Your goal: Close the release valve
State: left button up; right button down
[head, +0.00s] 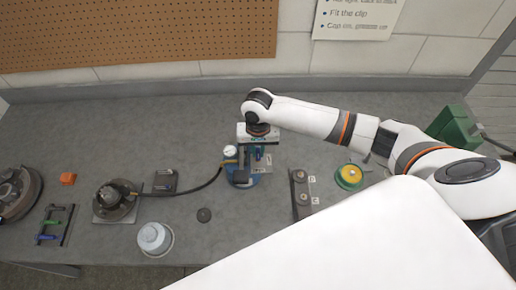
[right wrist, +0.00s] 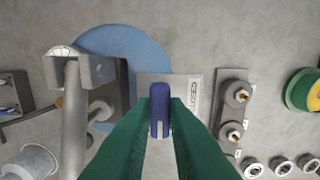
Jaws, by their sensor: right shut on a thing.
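A small pump with a round blue base (head: 243,181) stands mid-bench, with a white-faced gauge (head: 230,152) on it. In the right wrist view its blue base (right wrist: 125,42) and grey handle (right wrist: 75,120) are at the left. My right gripper (right wrist: 159,112) reaches down beside the pump, its green fingers shut on a small upright blue lever (right wrist: 160,95), which looks like the release valve. The lever stands by a grey plate with a white label (right wrist: 193,95), its text too small to read. The fingers hide its lower surroundings. My left gripper is out of view.
A black hose (head: 195,188) runs from the pump left to a hub (head: 115,200). A two-post plate (head: 301,190) and a yellow-green tin (head: 349,177) stand to the right. A grey cup (head: 154,238) is at the front left. The bench behind the pump is clear.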

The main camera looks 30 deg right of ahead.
jog(key=n, duration=0.4)
jog(key=shift+r+n, duration=0.1)
jog(key=shift+n, duration=0.3)
jog(key=n, duration=0.4)
jog(key=shift+n, duration=0.3)
jog(key=n, duration=0.4)
jog(key=shift+w+n, duration=0.1)
jog(key=shift+n, duration=2)
jog(key=c, duration=1.4)
grip_release()
jog(key=shift+c, duration=0.2)
